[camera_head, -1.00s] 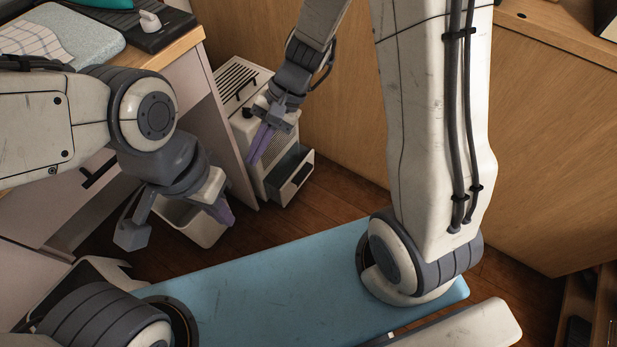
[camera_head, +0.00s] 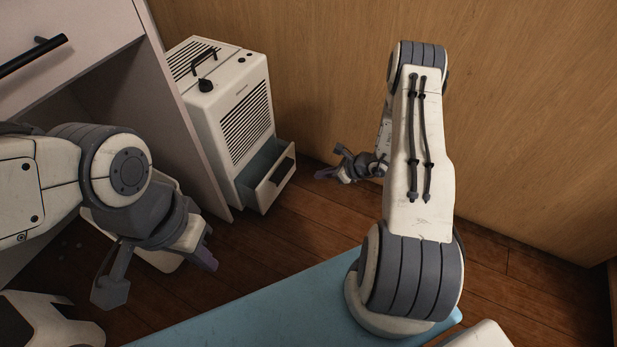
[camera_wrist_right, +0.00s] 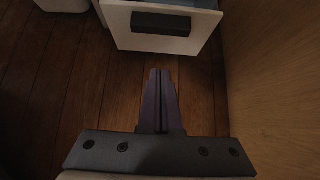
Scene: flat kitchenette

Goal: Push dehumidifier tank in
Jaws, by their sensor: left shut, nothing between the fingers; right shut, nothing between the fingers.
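The white dehumidifier (camera_head: 235,110) stands on the wooden floor beside the cabinet, with a front grille and a black top handle. Its tank (camera_head: 268,181) is pulled partly out at the bottom, like an open drawer with a dark handle slot; its front also shows at the top of the right wrist view (camera_wrist_right: 161,28). My right gripper (camera_head: 324,174) is shut and empty, low over the floor to the right of the tank front, apart from it. In its wrist view the closed fingers (camera_wrist_right: 160,75) point toward the tank front. My left gripper (camera_head: 210,262) is shut and empty at the lower left.
A white bin (camera_head: 160,258) is partly hidden behind my left gripper. The cabinet (camera_head: 170,110) stands close left of the dehumidifier. A wooden panel (camera_head: 330,70) rises behind and to the right. Bare floor (camera_head: 290,235) lies in front of the tank.

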